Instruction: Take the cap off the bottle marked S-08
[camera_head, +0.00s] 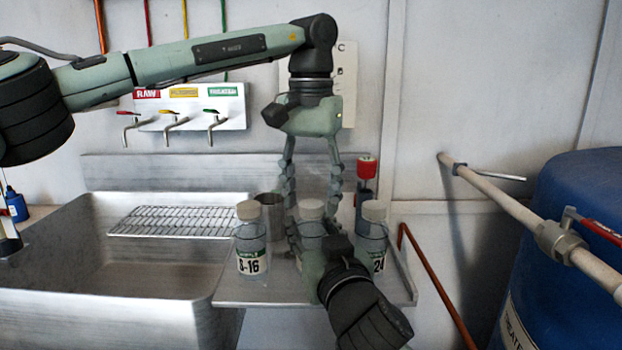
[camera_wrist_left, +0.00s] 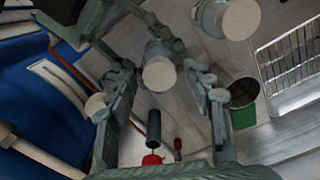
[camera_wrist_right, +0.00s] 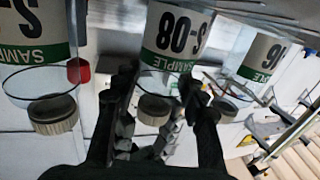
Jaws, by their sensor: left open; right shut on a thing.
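The S-08 bottle (camera_wrist_right: 172,45) is clear, with a white and green label, and appears upside down in the right wrist view. In the head view it is the middle bottle (camera_head: 311,230), partly hidden by my grippers. Its pale cap (camera_head: 311,209) is on; the left wrist view shows the cap (camera_wrist_left: 158,74) from above. My right gripper (camera_wrist_right: 155,95) is shut on the bottle from the front; its grip is largely hidden in the head view. My left gripper (camera_head: 312,222) points down from above, open, with its fingers on either side of the cap, apart from it in the left wrist view.
The S-16 bottle (camera_head: 251,240) stands close on the left and a bottle marked 24 (camera_head: 373,238) close on the right, both capped, on a metal shelf (camera_head: 232,292). A metal cup (camera_head: 270,205) and a red-topped item (camera_head: 366,170) stand behind. A sink (camera_head: 90,290) lies left.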

